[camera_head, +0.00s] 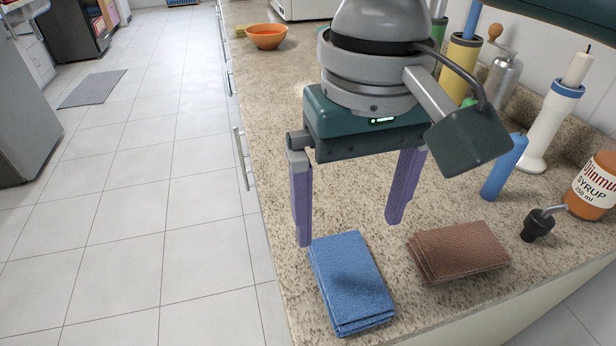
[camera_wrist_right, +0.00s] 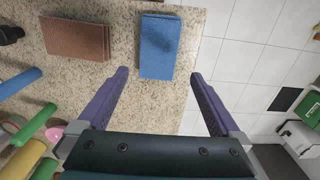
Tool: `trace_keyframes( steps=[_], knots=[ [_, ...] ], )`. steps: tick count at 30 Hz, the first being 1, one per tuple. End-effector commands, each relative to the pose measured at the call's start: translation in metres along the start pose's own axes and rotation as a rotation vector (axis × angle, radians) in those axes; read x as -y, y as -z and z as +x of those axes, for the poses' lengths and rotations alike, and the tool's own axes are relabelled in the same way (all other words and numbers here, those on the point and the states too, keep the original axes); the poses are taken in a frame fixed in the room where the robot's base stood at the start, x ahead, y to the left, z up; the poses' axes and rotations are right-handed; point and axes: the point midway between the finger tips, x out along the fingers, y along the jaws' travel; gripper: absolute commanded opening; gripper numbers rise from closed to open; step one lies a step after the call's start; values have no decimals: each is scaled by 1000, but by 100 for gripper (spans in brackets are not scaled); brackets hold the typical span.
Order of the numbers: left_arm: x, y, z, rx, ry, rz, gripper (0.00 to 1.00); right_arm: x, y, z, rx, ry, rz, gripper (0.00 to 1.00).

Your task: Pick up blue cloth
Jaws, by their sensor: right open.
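The blue cloth (camera_head: 350,280) lies folded flat on the speckled counter (camera_head: 262,120), close to its front left corner. It also shows in the right wrist view (camera_wrist_right: 159,47), ahead of the fingers and between their lines. My right gripper (camera_head: 348,232) is open and empty above the counter, with its purple fingers wide apart. In the head view it is just behind the cloth, apart from it. In the right wrist view the fingertips (camera_wrist_right: 158,74) sit either side of the cloth's near end. My left gripper is not in view.
A brown folded cloth (camera_head: 458,250) lies right of the blue one, with a small gap. An orange bowl (camera_head: 266,36) is far back.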

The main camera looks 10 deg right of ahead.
Motion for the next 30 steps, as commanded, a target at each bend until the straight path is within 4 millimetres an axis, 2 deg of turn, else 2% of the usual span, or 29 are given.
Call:
trace_keyframes(
  steps=[3,10,18,26,30],
  knots=[
    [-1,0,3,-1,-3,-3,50,0,-1,20,3,-1,0,100],
    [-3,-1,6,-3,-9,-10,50,0,0,42,1,0,-2,100],
    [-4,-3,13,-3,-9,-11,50,-2,2,81,0,0,-4,100],
    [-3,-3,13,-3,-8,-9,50,-2,2,84,-2,1,-5,100],
    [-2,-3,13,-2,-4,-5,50,-2,2,84,-2,1,-4,86]
  ],
)
